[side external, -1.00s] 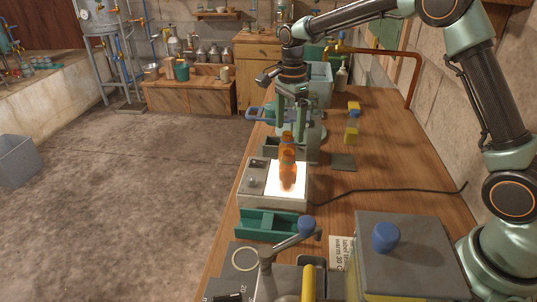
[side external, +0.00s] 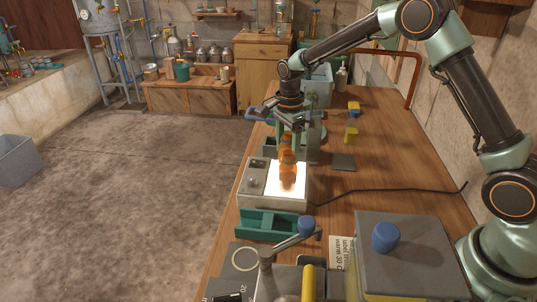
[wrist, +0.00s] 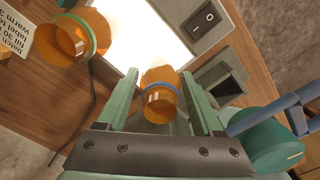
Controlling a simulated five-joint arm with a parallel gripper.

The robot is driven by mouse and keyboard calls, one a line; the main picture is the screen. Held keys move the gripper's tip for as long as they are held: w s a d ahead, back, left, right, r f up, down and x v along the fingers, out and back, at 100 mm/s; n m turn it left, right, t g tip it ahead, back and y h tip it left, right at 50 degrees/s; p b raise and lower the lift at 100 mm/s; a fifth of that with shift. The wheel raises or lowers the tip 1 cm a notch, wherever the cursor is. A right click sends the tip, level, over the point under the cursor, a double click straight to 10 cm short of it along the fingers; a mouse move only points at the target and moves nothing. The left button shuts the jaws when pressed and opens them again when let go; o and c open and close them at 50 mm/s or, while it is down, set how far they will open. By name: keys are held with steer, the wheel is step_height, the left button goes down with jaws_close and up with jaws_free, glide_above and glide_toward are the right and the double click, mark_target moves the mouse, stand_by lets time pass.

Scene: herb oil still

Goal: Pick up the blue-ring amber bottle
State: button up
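The blue-ring amber bottle (wrist: 160,103) stands between the two fingers of my gripper (wrist: 163,102) in the wrist view, with a small gap on each side. My gripper is open, its fingers reaching down beside the bottle. A second amber bottle with a green ring (wrist: 70,38) stands at the upper left, outside the fingers. In the side view my gripper (side external: 288,135) is around the upper part of the farther amber bottle (side external: 287,141). The nearer amber bottle (side external: 287,168) partly overlaps it there, and the ring colours are too small to tell.
A lit white panel (side external: 290,185) with a switch (wrist: 203,20) lies by the bottles. A grey open holder (wrist: 219,82) and a teal round thing with a blue handle (wrist: 268,142) are close on the right. A green tray (side external: 270,223) lies nearer; a black cable (side external: 400,190) crosses the bench.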

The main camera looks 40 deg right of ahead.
jaws_close()
steer(key=shift+r, duration=0.2)
